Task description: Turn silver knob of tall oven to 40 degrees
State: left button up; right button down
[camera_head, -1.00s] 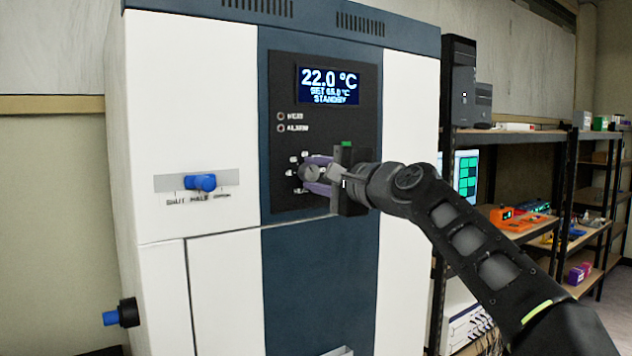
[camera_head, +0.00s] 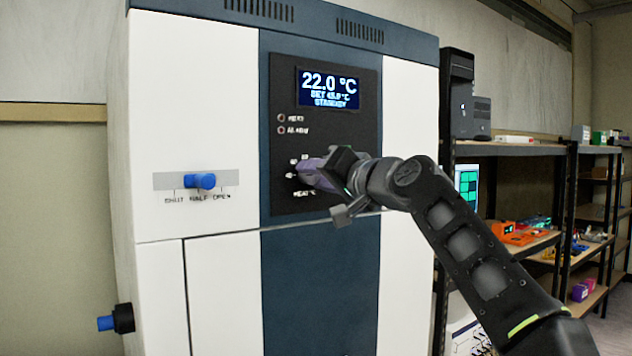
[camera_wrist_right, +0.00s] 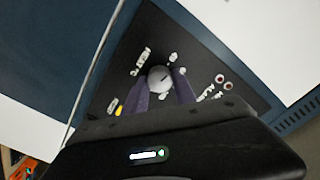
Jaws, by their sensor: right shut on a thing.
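The tall oven (camera_head: 320,260) is a white and dark blue cabinet with a black control panel (camera_head: 283,95). Its display (camera_head: 328,88) reads 22.0 °C, with a blurred set line that looks like 45.0 °C and STANDBY below. The silver knob (camera_wrist_right: 158,78) shows in the right wrist view as a round disc with a dark pointer line, between two purple fingers. In the head view the knob is mostly hidden by my gripper. My right gripper (camera_head: 312,172) is shut on the knob and is rolled at a slant. My left gripper is not in view.
A blue slider (camera_head: 202,181) sits on a SHUT/HALF/OPEN strip left of the panel. A black and blue fitting (camera_head: 120,318) sticks out of the oven's left side. Black shelving (camera_head: 520,150) with equipment stands at right, behind my right arm.

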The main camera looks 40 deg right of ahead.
jog(key=shift+f+n, duration=0.1)
jog(key=shift+n, duration=0.7)
jog(key=c, duration=1)
grip_release()
jog(key=shift+s+a+b, duration=0.15)
jog(key=shift+s+b, duration=1.1)
jog(key=shift+s, duration=2.6)
